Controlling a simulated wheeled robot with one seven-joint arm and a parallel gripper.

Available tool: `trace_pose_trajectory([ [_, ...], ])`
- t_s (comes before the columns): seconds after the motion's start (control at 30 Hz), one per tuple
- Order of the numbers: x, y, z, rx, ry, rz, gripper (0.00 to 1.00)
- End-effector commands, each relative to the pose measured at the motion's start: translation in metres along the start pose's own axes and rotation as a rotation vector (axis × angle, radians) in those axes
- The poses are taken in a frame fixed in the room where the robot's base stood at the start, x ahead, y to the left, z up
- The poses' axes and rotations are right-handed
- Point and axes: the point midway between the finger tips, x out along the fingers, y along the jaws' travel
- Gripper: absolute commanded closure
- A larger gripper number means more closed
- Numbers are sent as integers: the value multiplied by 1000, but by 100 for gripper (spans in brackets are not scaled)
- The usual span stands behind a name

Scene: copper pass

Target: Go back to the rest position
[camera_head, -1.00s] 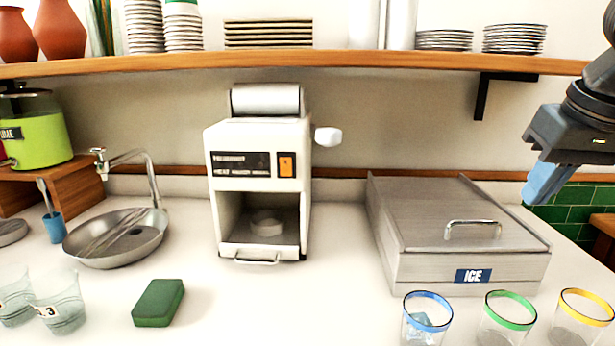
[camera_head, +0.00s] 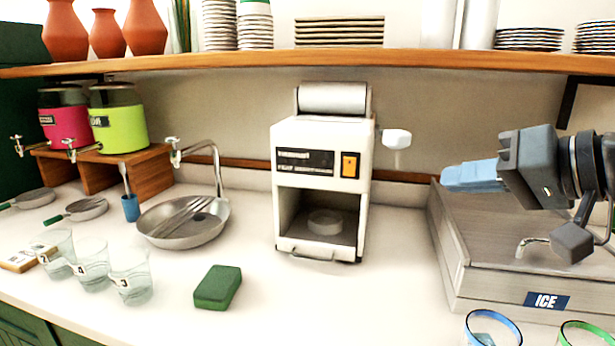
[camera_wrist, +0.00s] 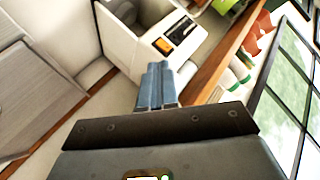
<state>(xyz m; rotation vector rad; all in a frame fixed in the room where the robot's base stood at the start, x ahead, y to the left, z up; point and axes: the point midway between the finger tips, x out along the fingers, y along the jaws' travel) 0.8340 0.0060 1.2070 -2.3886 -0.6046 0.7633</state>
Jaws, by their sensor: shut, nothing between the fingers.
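My gripper (camera_head: 446,178) is at the right of the head view, in the air above the ice box (camera_head: 446,250). Its blue fingers point left and are shut together with nothing between them. In the wrist view my gripper (camera_wrist: 157,72) shows its two fingers side by side, with the white machine (camera_wrist: 150,45) beyond the tips. The white machine (camera_head: 290,185) stands on the counter to the left of my gripper, apart from it.
A shelf (camera_head: 250,60) with plates and clay pots runs above the counter. A steel basin (camera_head: 160,240), green sponge (camera_head: 218,287) and several numbered glasses (camera_head: 130,280) are at left. Blue-rimmed (camera_head: 492,330) and green-rimmed (camera_head: 585,335) glasses stand front right. The counter before the machine is clear.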

Motion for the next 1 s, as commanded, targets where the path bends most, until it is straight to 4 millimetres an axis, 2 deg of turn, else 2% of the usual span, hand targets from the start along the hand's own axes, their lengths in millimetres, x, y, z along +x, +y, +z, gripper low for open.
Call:
trace_pose_trajectory([
  [0.1,14,-14,8,46,96,-106,100],
  [0.27,26,-22,19,107,231,-196,100],
  [0.57,36,-7,63,226,457,-224,100],
  [0.77,35,14,112,281,568,-151,100],
  [1.0,20,42,190,288,641,8,100],
])
